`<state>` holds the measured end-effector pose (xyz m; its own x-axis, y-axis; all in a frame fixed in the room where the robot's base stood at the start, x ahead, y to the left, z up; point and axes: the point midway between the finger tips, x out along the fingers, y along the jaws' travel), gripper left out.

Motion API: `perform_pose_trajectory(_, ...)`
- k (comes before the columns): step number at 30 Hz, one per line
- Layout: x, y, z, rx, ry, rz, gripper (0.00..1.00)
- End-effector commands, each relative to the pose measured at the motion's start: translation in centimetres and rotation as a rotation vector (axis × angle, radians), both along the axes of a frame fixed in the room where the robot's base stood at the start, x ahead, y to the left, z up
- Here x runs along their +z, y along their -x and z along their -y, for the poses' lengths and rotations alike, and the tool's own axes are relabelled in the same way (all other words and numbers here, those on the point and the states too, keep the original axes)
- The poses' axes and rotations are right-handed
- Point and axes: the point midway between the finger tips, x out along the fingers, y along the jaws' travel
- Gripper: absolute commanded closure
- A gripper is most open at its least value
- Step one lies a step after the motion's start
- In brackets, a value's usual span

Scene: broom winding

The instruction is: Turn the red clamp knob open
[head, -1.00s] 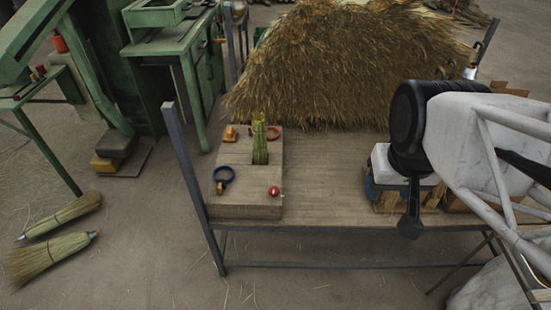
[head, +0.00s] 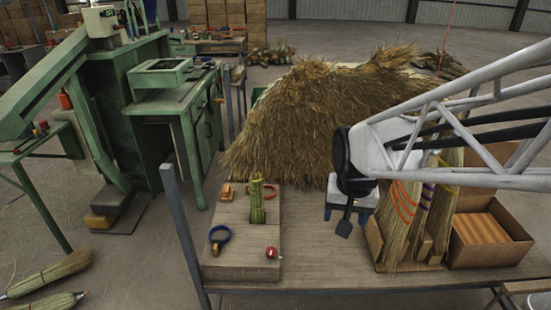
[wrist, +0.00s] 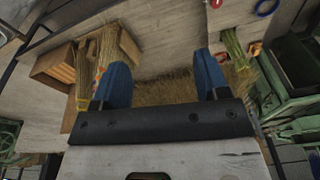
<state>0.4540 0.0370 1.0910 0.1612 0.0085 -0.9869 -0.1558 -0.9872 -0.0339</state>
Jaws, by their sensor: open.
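The red clamp knob (head: 271,252) sits at the near right corner of a raised wooden block (head: 235,262) on the left of the bench. In the wrist view the knob (wrist: 214,4) shows only at the top edge, partly cut off. My gripper (head: 350,215) is above the bench, to the right of the block and apart from the knob. Its two blue fingers are spread with nothing between them in the wrist view (wrist: 163,85).
On the block are a blue ring clamp (head: 219,236), a red ring (head: 271,191) and an orange piece (head: 226,192). A large straw heap (head: 310,125) lies behind. Tied bundles (head: 405,220) and a cardboard box (head: 490,235) stand right. A metal post (head: 183,235) rises at left. Bare bench lies between block and gripper.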

Motion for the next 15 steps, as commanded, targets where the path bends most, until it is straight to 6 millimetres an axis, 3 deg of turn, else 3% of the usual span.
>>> perform_pose_trajectory(15, -6.9, -8.9, -4.4, -0.095, -0.018, -0.054, 0.32)
